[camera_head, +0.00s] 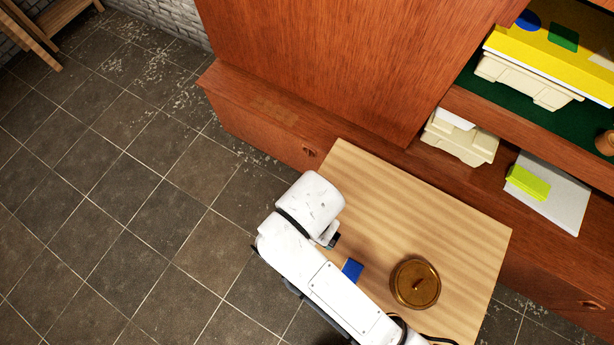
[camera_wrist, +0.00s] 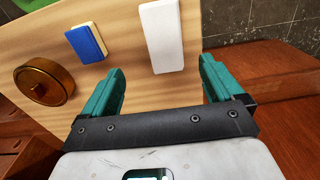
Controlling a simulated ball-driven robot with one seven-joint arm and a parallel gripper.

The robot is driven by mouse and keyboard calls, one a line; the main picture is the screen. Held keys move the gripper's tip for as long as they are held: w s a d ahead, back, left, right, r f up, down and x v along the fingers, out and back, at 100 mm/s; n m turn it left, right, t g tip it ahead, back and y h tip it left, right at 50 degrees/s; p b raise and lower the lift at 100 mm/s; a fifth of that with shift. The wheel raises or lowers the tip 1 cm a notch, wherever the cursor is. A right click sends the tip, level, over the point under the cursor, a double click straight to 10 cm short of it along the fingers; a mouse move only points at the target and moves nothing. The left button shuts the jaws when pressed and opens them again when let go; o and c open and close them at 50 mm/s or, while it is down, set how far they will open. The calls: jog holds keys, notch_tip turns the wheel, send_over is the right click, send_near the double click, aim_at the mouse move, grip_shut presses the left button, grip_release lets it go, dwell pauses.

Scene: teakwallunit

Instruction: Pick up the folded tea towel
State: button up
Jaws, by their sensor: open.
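My gripper (camera_wrist: 161,68) is open and empty in the wrist view, its two teal fingers wide apart over the wooden tabletop. A plain white oblong (camera_wrist: 161,36) lies on the tabletop just beyond the gap between the fingers, apart from both. It may be the folded tea towel; I see no folds, so I cannot tell for sure. In the head view my white arm reaches over the table (camera_head: 430,210) and hides this white thing and most of my gripper.
A blue block with a pale side (camera_wrist: 87,42) and a round brown lidded pot (camera_head: 415,283) stand on the table. A reddish wooden wall unit (camera_head: 310,60) rises behind it. Its shelf holds a grey-white flat thing (camera_head: 562,205) under a lime block (camera_head: 528,183). Tiled floor (camera_head: 100,200) lies clear at left.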

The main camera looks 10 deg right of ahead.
jog(key=f, duration=1)
jog(key=shift+w+a+f, duration=0.25)
jog(key=shift+w+f, duration=0.05)
jog(key=shift+f, duration=0.05)
jog(key=shift+c, duration=0.4)
jog(key=c, duration=1.1)
